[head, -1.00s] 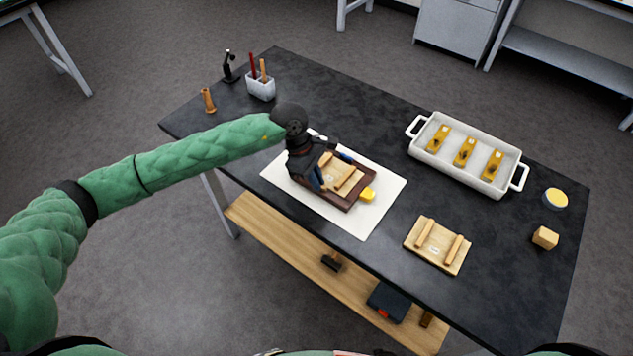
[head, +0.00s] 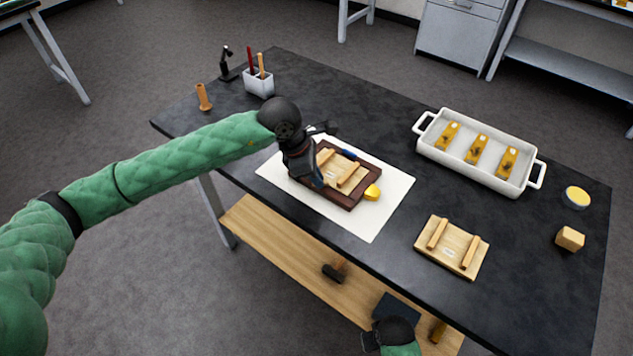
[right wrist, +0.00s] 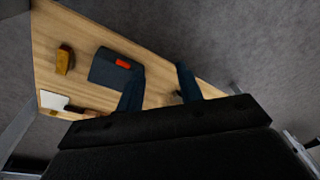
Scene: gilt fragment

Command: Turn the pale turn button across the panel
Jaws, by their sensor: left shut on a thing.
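A dark wooden frame (head: 340,204) holds a pale wooden panel (head: 333,184) with two wooden bars, lying on a white mat (head: 372,228). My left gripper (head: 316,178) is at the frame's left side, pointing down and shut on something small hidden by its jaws. The pale turn button does not show clearly; it seems to be at those jaws. A blue piece (head: 348,154) sits on the frame's far side and a yellow piece (head: 372,192) at its right end. My right gripper (head: 372,340) is low at the table's front; its fingers stand apart, empty, in the right wrist view (right wrist: 158,88).
A second barred panel (head: 452,248) lies on the table's right. The lower shelf (head: 265,238) holds a dark case (right wrist: 108,68) and tools.

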